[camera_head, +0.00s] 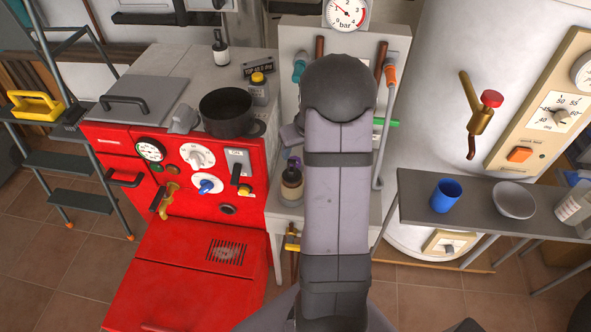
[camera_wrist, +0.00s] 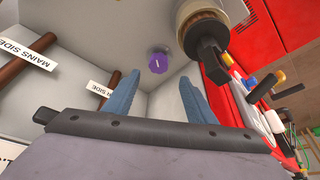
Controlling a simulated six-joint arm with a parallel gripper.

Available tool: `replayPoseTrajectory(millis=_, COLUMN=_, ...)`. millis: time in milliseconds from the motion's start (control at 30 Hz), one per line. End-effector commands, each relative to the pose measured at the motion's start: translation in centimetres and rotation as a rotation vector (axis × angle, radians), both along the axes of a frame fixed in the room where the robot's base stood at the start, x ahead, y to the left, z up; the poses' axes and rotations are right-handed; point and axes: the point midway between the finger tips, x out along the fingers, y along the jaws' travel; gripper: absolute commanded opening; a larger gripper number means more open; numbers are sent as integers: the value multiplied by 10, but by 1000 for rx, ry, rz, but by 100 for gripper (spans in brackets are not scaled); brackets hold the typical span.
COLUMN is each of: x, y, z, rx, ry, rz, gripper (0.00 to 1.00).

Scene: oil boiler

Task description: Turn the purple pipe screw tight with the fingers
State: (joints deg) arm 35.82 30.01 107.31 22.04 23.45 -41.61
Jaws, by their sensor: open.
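The purple pipe screw (camera_wrist: 158,61) shows in the wrist view as a small purple knob with a pale mark on its face. In the head view my own arm covers most of that area, and the fingers are hidden.
A bottle with a dark top (camera_head: 291,186) stands close left of my arm; a dark-handled object (camera_wrist: 207,55) is close to the right finger. Brown pipes (camera_wrist: 118,85) with labels are at left. The red boiler (camera_head: 225,215) stands left, a shelf with a blue cup (camera_head: 446,195) right.

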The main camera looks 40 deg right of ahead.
Motion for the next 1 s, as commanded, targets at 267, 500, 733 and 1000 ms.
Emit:
replayPoseTrajectory(millis=267, x=-2, y=-3, z=-2, rx=-3, ry=-1, rz=6, gripper=51)
replayPoseTrajectory(millis=500, x=3, y=-4, z=-12, rx=0, ry=1, rz=5, gripper=51)
replayPoseTrajectory(millis=733, x=13, y=-6, z=-38, rx=0, ry=1, rz=5, gripper=51)
replayPoseTrajectory(millis=1000, x=23, y=-8, z=-62, rx=0, ry=0, rz=6, gripper=51)
